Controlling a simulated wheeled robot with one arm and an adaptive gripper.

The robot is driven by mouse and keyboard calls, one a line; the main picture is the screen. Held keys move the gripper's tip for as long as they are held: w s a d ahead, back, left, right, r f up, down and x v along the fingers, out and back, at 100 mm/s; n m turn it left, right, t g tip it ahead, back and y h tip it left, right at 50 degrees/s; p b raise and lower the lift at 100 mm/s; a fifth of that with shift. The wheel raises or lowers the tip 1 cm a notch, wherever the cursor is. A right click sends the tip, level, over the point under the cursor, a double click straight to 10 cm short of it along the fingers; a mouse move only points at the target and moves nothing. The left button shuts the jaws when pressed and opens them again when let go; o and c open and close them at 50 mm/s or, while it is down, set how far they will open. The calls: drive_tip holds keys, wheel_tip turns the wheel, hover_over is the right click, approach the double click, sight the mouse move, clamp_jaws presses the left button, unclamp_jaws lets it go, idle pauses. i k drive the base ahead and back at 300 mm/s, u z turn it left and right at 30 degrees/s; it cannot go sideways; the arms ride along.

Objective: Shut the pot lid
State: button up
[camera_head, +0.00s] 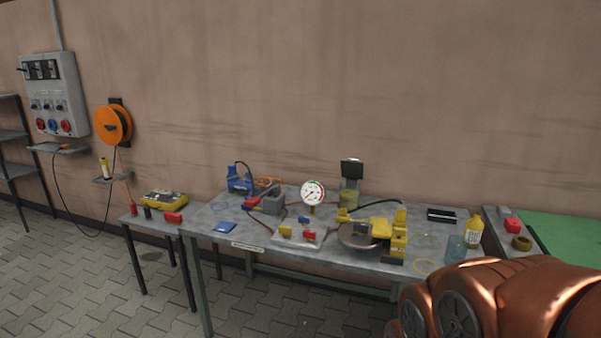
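An olive-green pot (349,197) stands at the back of the grey workbench (222,211), right of a round white gauge. A dark squarish plate (352,169) rises above the pot and looks like its lid standing open; the hinge is too small to make out. My copper-coloured arm fills the lower right corner. My gripper is out of view.
The gauge (313,192) stands left of the pot. A yellow tool (381,228) over a dark round plate lies in front of it. A yellow bottle (474,231) and a bluish jar (456,248) stand near my arm. Paved floor (280,305) is clear in front.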

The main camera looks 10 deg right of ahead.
sight(351, 168)
drive_tip(key=u, duration=0.3)
drive_tip(key=k, duration=0.25)
drive_tip(key=z, duration=1.25)
drive_tip(key=i, duration=1.65)
drive_tip(key=u, duration=0.45)
